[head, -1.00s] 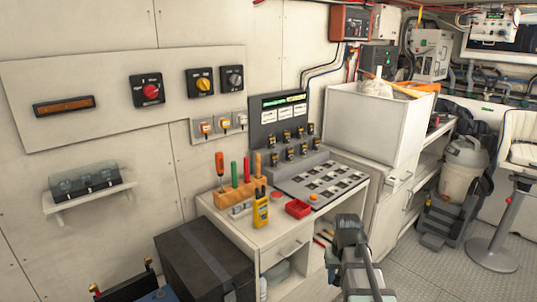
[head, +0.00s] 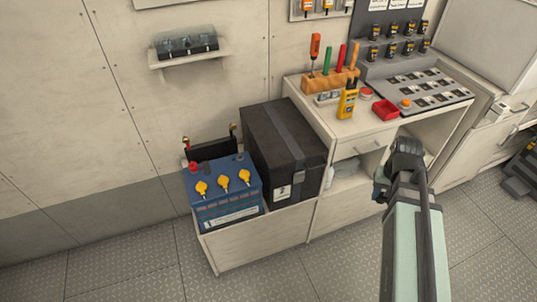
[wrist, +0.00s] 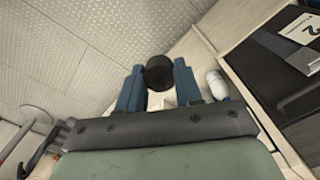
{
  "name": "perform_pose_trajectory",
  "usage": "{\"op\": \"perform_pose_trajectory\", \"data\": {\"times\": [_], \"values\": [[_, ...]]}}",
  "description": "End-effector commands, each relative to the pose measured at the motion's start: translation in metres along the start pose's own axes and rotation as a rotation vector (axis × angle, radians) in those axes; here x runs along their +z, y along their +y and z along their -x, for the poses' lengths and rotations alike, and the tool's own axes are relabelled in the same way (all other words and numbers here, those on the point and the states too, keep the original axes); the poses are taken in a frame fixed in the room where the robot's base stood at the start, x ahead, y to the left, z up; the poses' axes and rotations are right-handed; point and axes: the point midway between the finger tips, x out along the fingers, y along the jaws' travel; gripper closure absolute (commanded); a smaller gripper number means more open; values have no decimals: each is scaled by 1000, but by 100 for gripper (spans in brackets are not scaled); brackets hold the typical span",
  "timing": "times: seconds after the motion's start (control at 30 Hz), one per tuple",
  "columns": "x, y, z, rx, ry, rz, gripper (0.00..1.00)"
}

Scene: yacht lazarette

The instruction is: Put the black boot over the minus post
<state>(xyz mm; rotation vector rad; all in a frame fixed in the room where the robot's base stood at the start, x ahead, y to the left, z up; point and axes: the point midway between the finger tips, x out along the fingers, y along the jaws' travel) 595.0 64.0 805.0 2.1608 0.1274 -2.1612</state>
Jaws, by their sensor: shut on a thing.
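The black boot (wrist: 159,78) shows in the wrist view as a short dark cylinder between the two blue fingers of my gripper (wrist: 160,67), which is shut on it. In the head view my arm hides the fingertips and the boot, right of the battery and in front of the cabinet. The blue battery (head: 228,203) sits in a low tray at the lower left, with several yellow caps on its front. A red cap (head: 193,167) is at its back left corner. A small grey post (head: 239,157) seems to stand at its back right; its detail is too small to read.
A black box (head: 285,140) with a strap stands right of the battery, taller than it. A black part with two upright terminals (head: 210,150) is behind the battery. The cabinet (head: 365,145) carries tools, a yellow meter (head: 347,102) and a red tray (head: 386,109). Floor in front is clear.

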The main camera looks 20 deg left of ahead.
Motion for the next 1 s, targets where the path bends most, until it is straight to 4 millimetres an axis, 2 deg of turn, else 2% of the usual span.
{"op": "perform_pose_trajectory", "data": {"times": [0.03, 0.37, 0.67, 1.0], "values": [[-2, -16, 2, 0, 1, 29, 93], [-13, -107, 19, 0, 1, 187, 93], [-27, -198, 39, 0, 1, 331, 93], [-38, -316, 69, 0, 1, 494, 93]]}}
